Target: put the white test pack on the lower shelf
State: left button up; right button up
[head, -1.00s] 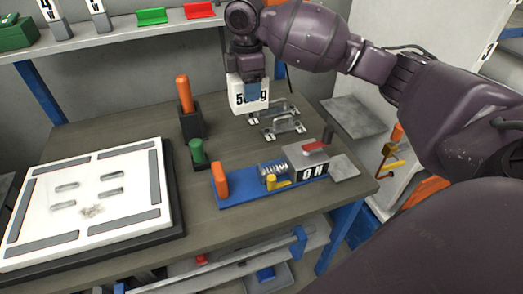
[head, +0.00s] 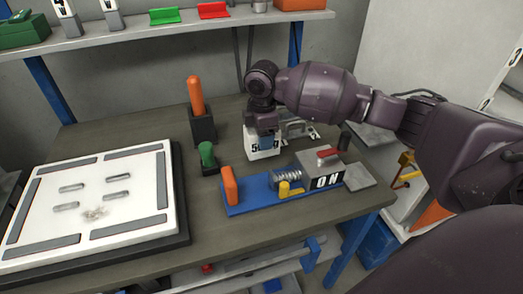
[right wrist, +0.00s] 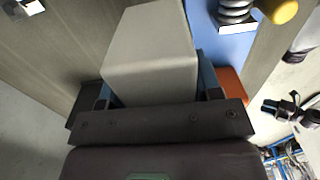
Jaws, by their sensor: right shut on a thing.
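The white test pack (head: 262,149), a pale block with dark print reading like "500g", is under my right gripper (head: 264,132) over the workbench in the head view. The gripper is shut on it. In the right wrist view, the pack (right wrist: 150,55) sits between the blue-lined fingers (right wrist: 155,88). I cannot tell whether its underside touches the bench top. The lower shelf (head: 318,256) shows only in part beneath the bench's front edge. My left gripper is not in view.
A blue-based fixture (head: 250,207) with a spring and "ON" block stands just in front of the pack. A green handle (head: 207,155) and an orange handle (head: 196,97) stand left of it. A white panel (head: 130,190) covers the bench's left. The bench's front strip is clear.

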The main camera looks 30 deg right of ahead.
notch_tip(320, 180, down, 5)
jog(key=shift+f+b, duration=0.2)
jog(key=shift+b, duration=0.4)
jog(key=shift+f, duration=0.15)
jog(key=o, duration=1)
jog(key=shift+o, duration=1.2)
